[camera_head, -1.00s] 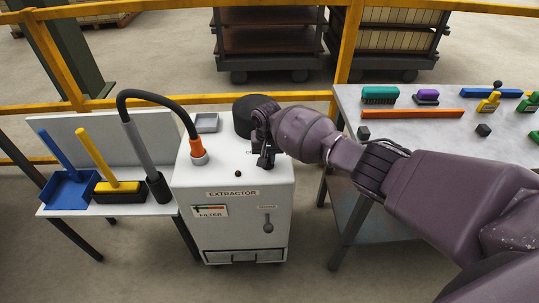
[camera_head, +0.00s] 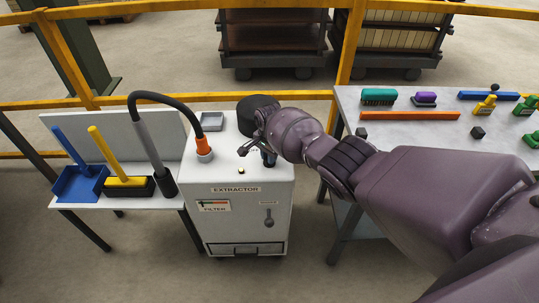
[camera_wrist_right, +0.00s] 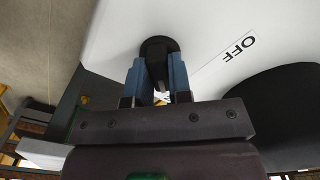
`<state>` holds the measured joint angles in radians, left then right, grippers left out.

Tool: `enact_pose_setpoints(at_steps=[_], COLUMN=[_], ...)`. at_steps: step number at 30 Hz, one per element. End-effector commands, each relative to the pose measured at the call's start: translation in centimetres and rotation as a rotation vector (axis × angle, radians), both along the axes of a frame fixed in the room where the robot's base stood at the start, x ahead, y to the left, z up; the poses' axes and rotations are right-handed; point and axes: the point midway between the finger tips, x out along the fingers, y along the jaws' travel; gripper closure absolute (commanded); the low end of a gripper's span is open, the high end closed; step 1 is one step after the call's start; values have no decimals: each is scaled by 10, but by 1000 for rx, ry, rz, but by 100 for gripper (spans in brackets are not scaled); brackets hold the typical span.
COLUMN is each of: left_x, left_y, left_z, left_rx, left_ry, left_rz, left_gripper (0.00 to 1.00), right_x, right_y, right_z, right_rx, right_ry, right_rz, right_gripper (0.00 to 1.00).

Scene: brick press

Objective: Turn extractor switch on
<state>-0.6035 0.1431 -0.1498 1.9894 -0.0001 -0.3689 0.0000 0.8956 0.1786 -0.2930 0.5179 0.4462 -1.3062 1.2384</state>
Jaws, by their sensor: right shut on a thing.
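The extractor (camera_head: 245,225) is a white cabinet standing between two tables, with a label reading EXTRACTOR. My right gripper (camera_head: 267,155) is over the right side of its top. In the right wrist view its two blue-grey fingers (camera_wrist_right: 160,75) are shut on a black switch knob (camera_wrist_right: 158,47) on the white top. The word OFF (camera_wrist_right: 238,48) is printed to the right of the knob; any other marking is hidden. A small round lamp (camera_head: 241,171) on the top looks pale and lit. My left gripper is not in view.
A black cylinder (camera_head: 256,103) stands at the back of the extractor's top, and a hose with an orange collar (camera_head: 203,146) at its left. A grey tray (camera_head: 212,121) is behind. The left table holds a blue dustpan (camera_head: 80,184) and yellow brush (camera_head: 108,158).

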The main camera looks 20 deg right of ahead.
Motion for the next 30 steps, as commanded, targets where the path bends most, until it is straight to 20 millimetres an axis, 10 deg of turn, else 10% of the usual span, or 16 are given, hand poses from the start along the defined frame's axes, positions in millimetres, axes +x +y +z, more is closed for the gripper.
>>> enact_pose_setpoints(at_steps=[18, 19, 23, 30], left_x=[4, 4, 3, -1], left_y=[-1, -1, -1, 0], left_z=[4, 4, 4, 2], left_rx=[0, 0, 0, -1], left_ry=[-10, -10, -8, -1], left_rz=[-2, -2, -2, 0], left_gripper=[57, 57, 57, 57], right_x=[-1, -1, -1, 0], right_y=[-1, -1, -1, 0], right_z=[-2, -2, -1, 0], right_rx=[-1, -1, -1, -1], right_ry=[3, 3, 2, 1], right_rz=[-42, -42, -41, -40], right_gripper=[100, 78, 58, 55])
